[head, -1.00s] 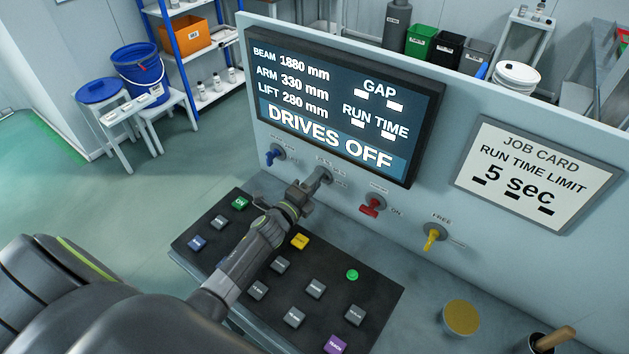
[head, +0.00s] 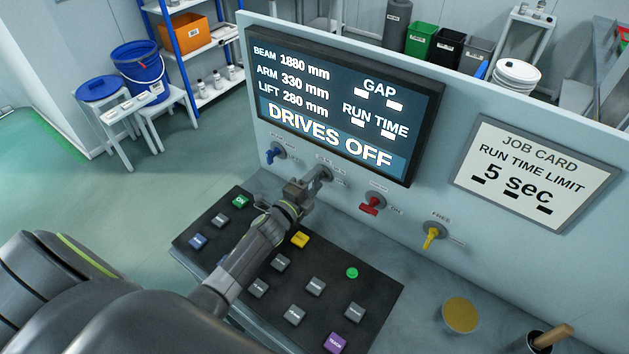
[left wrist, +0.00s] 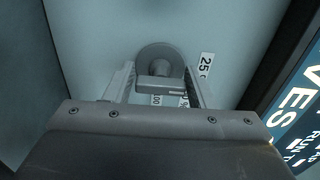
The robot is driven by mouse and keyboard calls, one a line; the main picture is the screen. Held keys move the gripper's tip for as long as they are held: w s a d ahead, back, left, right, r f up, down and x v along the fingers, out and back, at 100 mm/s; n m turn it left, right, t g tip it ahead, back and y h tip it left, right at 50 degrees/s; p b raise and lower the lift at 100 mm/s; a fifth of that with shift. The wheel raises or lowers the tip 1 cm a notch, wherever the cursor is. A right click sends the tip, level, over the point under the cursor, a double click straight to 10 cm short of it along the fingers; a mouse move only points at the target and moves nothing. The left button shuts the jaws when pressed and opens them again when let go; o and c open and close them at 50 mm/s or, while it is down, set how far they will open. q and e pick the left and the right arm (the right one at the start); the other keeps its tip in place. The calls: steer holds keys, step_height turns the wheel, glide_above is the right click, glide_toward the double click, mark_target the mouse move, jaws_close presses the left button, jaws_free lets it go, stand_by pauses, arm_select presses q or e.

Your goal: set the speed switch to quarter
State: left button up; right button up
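The speed switch appears to be the grey rotary switch (head: 322,173) on the panel, second from the left, below the screen. In the left wrist view its round hub (left wrist: 160,57) has a grey handle (left wrist: 158,86) pointing toward the picture bottom. Labels 25, 100 and a partly covered one lie around it. My left gripper (head: 303,188) is at this switch; in the left wrist view its fingers (left wrist: 158,84) stand apart on either side of the handle. It looks open; contact with the handle is not clear. My right gripper is not in view.
A blue switch (head: 274,153) is to the left, a red switch (head: 372,204) and a yellow switch (head: 432,236) to the right. A dark button console (head: 375,290) lies below my left arm. The screen (head: 335,105) reads DRIVES OFF. A job card (head: 537,172) hangs at right.

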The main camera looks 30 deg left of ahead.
arm_select(q)
steer(key=shift+o, duration=1.4)
steer(key=s+b, duration=0.1)
steer(key=s, duration=0.4)
steer(key=s+a, duration=0.1)
steer(key=s, duration=0.4)
steer(key=s+a+b, duration=0.1)
steer(key=s, duration=0.5)
steer(key=shift+a+f+b, duration=0.1)
steer(key=shift+a+b, duration=0.05)
steer(key=shift+b, duration=0.15)
steer(key=shift+s+a, duration=0.1)
steer(key=shift+s, duration=0.55)
